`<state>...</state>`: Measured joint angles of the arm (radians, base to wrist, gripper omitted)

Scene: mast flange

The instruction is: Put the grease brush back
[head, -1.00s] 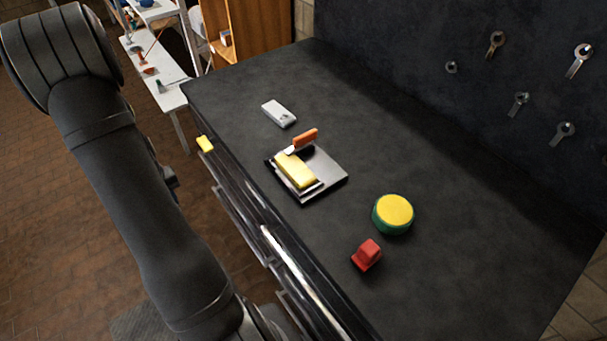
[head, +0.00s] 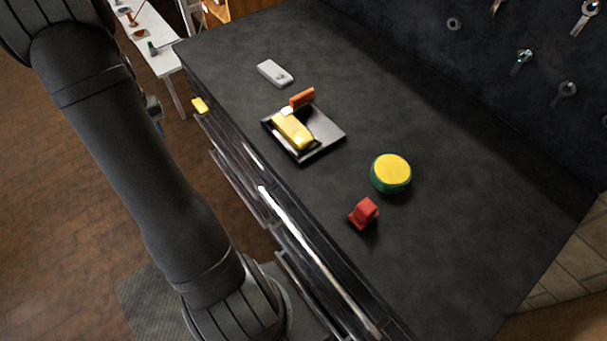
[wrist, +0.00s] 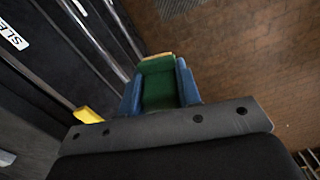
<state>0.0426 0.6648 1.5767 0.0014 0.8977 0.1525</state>
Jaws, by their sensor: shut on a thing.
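My gripper (wrist: 160,88) has two blue fingers shut on a green piece with a tan far edge (wrist: 159,84). It may be the grease brush, but its full shape is hidden. The held piece is beside the dark drawer fronts, above the brown floor. In the head view my arm hides most of the gripper; only a small bluish bit shows at the arm's edge. On the bench a dark square tray (head: 325,134) carries a yellow block (head: 293,131). An orange-handled tool (head: 302,98) lies at the tray's back edge.
On the dark bench (head: 460,240) are a green-and-yellow round tin (head: 391,172), a red block (head: 364,213) and a light grey box (head: 275,73). A yellow piece (head: 200,105) is at the bench's front edge. Drawer handles (head: 300,245) stick out below. The bench's right part is clear.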

